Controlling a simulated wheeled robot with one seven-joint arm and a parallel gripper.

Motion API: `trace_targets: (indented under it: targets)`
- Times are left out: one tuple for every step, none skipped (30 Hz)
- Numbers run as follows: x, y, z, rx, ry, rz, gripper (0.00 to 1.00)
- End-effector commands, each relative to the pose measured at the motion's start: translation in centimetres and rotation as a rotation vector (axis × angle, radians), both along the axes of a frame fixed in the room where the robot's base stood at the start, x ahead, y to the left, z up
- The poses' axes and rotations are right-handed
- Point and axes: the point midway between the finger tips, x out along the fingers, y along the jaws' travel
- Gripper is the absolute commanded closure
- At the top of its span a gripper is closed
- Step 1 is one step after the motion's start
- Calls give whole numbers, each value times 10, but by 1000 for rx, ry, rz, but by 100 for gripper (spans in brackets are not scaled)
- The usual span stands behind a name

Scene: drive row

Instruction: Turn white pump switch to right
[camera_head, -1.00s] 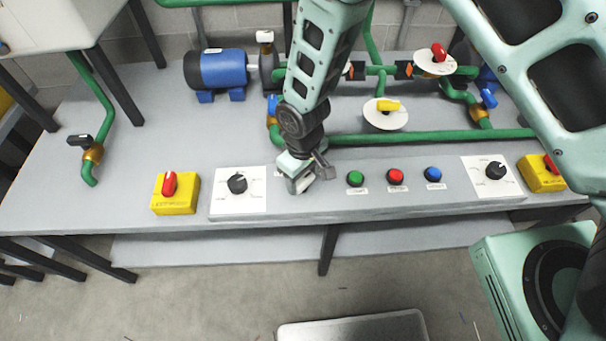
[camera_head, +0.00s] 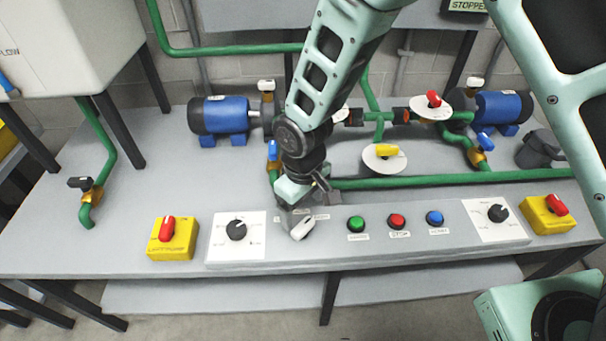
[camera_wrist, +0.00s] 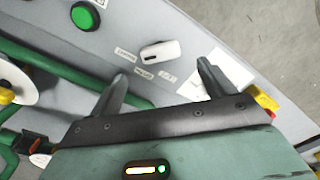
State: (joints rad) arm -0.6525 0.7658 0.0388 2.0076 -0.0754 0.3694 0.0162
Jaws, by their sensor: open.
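The white pump switch (camera_head: 302,228) is a small white knob on the sloped grey control panel, between the left dial and the green button. In the head view its handle slants, with one end toward the upper right. It also shows in the wrist view (camera_wrist: 160,51), just beyond the fingertips, with small white labels beside it. My gripper (camera_head: 303,200) is just behind the switch in the head view. In the wrist view my gripper (camera_wrist: 161,70) has its two fingers apart, with nothing between them. The fingers look clear of the switch, though the exact gap is hard to judge.
Green (camera_head: 356,223), red (camera_head: 397,222) and blue (camera_head: 434,218) buttons sit right of the switch. A black dial (camera_head: 237,230) and a red switch on a yellow box (camera_head: 172,239) are left. Green pipes (camera_head: 430,181) and a blue motor (camera_head: 225,116) stand behind.

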Motion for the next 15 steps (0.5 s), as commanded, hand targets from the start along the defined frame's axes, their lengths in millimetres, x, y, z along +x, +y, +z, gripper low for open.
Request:
trace_targets:
  targets:
    - [1, 1, 12, 4, -4, 0, 18]
    - [1, 1, 20, 5, -5, 0, 18]
    - [1, 1, 29, 5, -5, 0, 18]
    - [1, 1, 36, 5, -5, 0, 18]
    - [1, 1, 43, 5, -5, 0, 18]
    - [1, 1, 52, 5, -5, 0, 18]
    - [1, 1, 58, 5, -5, 0, 18]
    - [1, 1, 65, 5, -5, 0, 18]
    - [1, 1, 73, 4, -4, -1, 18]
    - [1, 1, 78, 4, -4, -1, 18]
    - [1, 1, 83, 4, -4, -1, 18]
    - [1, 0, 89, 3, -4, -1, 18]
    - [1, 1, 93, 3, -4, -1, 18]
    - [1, 1, 96, 3, -3, -1, 18]
    - [0, 0, 100, 1, -1, -1, 18]
